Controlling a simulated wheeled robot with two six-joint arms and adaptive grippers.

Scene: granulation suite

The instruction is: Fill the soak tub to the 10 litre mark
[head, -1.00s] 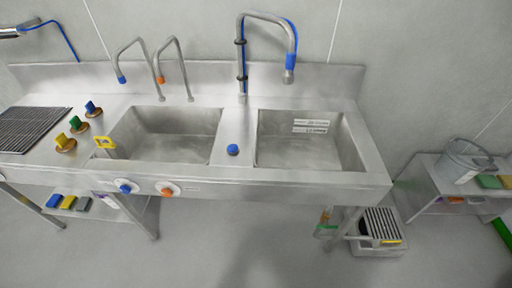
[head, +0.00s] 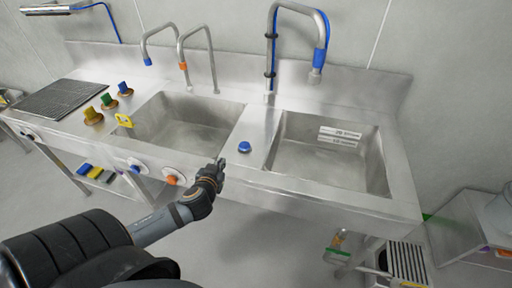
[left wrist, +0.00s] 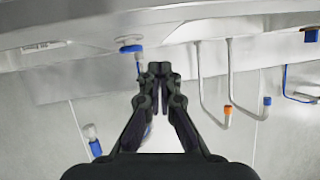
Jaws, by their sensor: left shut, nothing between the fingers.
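The soak tub is the right-hand steel basin (head: 290,165). It has white level labels (head: 340,136) on its inner back wall, and I see no clear water surface in it. A tall spout with a blue collar (head: 319,58) hangs over its back edge. A round blue button (head: 244,147) sits on the deck between the two basins. My left gripper (head: 221,163) is shut and empty, just left of and nearer than the button, apart from it. In the left wrist view the closed fingers (left wrist: 159,70) point close to the blue button (left wrist: 131,49). My right gripper is not seen.
The left basin (head: 190,135) has two thin spouts (head: 195,55) and a yellow clip (head: 124,120) on its rim. Front-panel knobs are blue (head: 137,168) and orange (head: 173,177). Yellow, green and blue valves (head: 108,102) stand at the left. A grated step (head: 405,262) stands below right.

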